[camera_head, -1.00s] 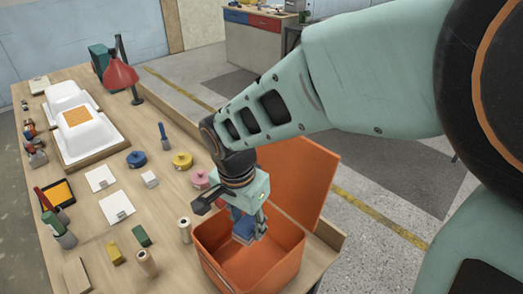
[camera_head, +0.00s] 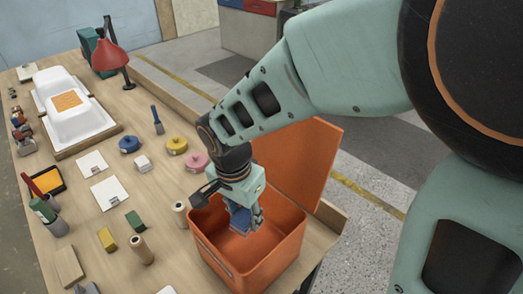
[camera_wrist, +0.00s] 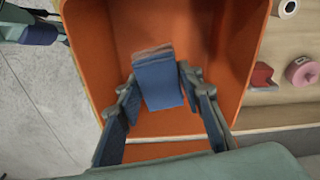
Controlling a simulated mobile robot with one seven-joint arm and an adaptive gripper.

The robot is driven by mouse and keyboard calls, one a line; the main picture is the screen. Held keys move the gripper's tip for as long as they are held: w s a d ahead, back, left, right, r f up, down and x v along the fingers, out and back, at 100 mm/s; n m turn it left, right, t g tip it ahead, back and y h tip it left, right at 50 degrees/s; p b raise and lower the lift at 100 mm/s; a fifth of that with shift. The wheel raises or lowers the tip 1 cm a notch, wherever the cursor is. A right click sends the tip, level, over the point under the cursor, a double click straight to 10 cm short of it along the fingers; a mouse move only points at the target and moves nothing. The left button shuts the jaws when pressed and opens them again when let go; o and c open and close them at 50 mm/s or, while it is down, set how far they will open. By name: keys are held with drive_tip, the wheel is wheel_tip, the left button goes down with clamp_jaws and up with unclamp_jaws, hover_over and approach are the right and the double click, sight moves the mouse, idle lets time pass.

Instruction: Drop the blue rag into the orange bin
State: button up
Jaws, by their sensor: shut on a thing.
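The blue rag (camera_head: 240,221) is a folded block in my gripper (camera_head: 243,214), at the mouth of the orange bin (camera_head: 228,262). In the wrist view the rag (camera_wrist: 158,84) lies between the two blue-padded fingers of my gripper (camera_wrist: 158,92), which are shut on it. The orange interior of the bin (camera_wrist: 113,28) surrounds it in that view. The bin's lid (camera_head: 300,165) stands open behind it. Part of the rag is hidden by the fingers in the head view.
The bin stands near the right edge of the wooden table (camera_head: 185,270). A wooden cylinder (camera_head: 180,214) and a pink roll (camera_head: 196,162) are close to its left. Yellow and blue rolls, white tiles, a red lamp (camera_head: 110,58) and a white tub shell (camera_head: 65,110) stand farther off.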

drive_tip(key=o, duration=1.3)
drive_tip(key=shift+r, duration=0.1)
